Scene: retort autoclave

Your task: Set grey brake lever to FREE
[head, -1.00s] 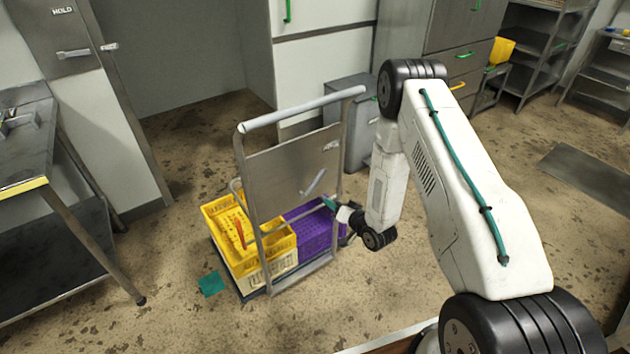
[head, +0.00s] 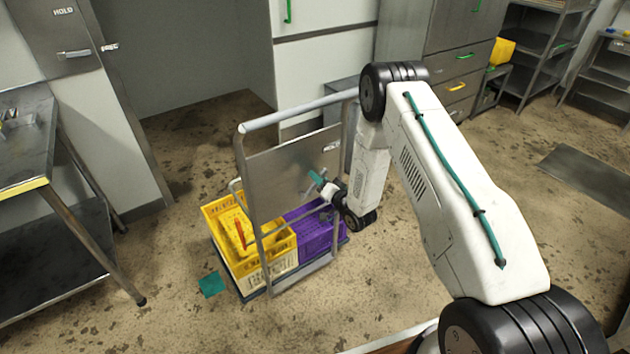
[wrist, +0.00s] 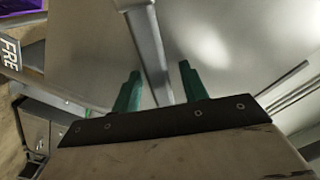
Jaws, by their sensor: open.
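The grey brake lever (wrist: 147,45) shows in the wrist view as a bar running down from the top edge, in front of the cart's steel panel (head: 285,175). My gripper (wrist: 160,88) is open, with one teal finger on each side of the lever in this view. I cannot tell whether either finger touches it. In the head view my gripper (head: 317,182) is at the panel's lower right and largely hides the lever. A label reading "FRE", cut off, shows at the wrist view's left edge (wrist: 9,52).
The cart has a grey push handle (head: 290,113) on top. It carries a yellow crate (head: 222,208) and a purple crate (head: 318,236) behind the panel. A steel table (head: 28,165) stands at the left.

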